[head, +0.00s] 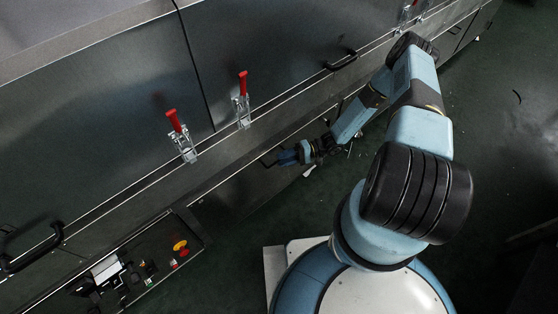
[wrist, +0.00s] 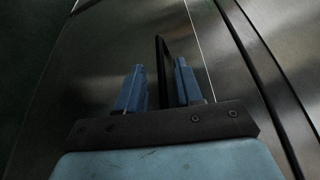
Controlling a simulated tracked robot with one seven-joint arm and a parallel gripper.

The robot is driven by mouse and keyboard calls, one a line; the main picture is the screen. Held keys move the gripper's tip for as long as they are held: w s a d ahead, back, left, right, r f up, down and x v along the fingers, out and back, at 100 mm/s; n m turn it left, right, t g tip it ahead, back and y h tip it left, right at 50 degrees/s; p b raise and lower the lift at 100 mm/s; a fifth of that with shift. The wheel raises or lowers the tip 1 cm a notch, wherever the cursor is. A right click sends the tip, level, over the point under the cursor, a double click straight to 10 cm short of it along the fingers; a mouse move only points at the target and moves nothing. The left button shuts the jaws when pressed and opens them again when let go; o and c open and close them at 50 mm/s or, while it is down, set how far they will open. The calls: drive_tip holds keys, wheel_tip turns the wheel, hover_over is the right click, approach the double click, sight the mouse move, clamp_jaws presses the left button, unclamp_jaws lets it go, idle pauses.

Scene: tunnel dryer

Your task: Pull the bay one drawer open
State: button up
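The drawer front is a dark metal panel (head: 235,191) low on the dryer's side, and it fills much of the wrist view (wrist: 92,75). A thin black bar handle (head: 267,161) stands out from it, and it also shows in the wrist view (wrist: 162,60). My gripper (head: 284,157) is at this handle. In the wrist view, its two blue fingers (wrist: 159,72) stand apart on either side of the bar. A gap shows between the left finger and the bar; the right finger looks close to it. Whether it touches is unclear. The drawer front looks flush with its neighbours.
Two red-handled toggle clamps (head: 181,137) (head: 242,100) sit on the ledge above. Other black handles (head: 340,62) (head: 32,252) are on the upper panels. A control recess with a yellow and red button (head: 180,246) is at lower left. Dark green floor (head: 490,150) is open at right.

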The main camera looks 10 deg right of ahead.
drive_tip(key=shift+x, duration=1.25)
clamp_jaws()
